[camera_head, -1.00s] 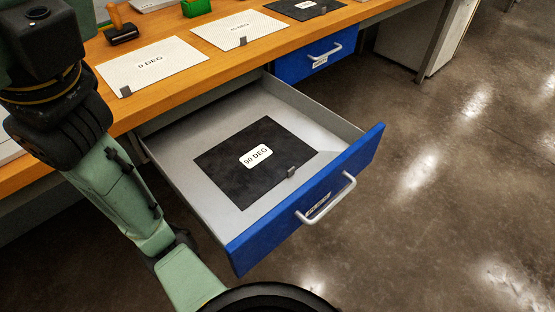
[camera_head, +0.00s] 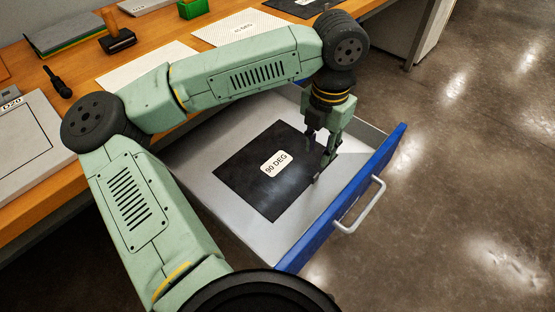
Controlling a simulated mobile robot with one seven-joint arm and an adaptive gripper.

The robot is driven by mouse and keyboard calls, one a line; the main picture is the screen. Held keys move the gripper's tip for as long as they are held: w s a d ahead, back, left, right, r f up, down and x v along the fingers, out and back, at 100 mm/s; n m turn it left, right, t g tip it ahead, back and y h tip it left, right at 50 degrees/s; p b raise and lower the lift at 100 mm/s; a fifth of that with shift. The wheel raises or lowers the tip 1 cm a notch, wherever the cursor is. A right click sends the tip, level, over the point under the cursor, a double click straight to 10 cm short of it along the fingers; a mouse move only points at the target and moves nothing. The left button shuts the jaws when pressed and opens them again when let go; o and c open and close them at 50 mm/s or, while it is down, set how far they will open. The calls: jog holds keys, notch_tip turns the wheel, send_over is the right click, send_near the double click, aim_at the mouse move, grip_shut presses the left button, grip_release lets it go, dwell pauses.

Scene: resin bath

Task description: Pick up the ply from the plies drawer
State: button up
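The ply (camera_head: 245,168) is a flat black square sheet with a white "90 DEG" label. It lies flat in the open plies drawer (camera_head: 285,238), which has grey inside walls and a blue front with a pale handle. My gripper (camera_head: 319,176) points down inside the drawer, at the ply's right edge near the blue front. Its fingertips are at or just above the sheet where its small tab sits, and they hide the tab. I cannot tell whether the fingers are open or shut on it.
The wooden bench (camera_head: 75,95) above the drawer holds pale sheets, such as the one at the back (camera_head: 238,27), another black sheet (camera_head: 300,7), a wooden-handled tool (camera_head: 115,38) and a green box (camera_head: 193,8). The floor (camera_head: 455,170) to the right is clear.

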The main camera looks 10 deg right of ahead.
aim_at(318, 174)
jog(key=f, duration=0.2)
jog(key=f+p, duration=0.1)
jog(key=f, duration=0.2)
jog(key=s+f+p, duration=0.1)
jog(key=f, duration=0.1)
jog(key=shift+d+f, duration=0.15)
jog(key=shift+f, duration=0.1)
jog(key=shift+c, duration=0.3)
grip_shut()
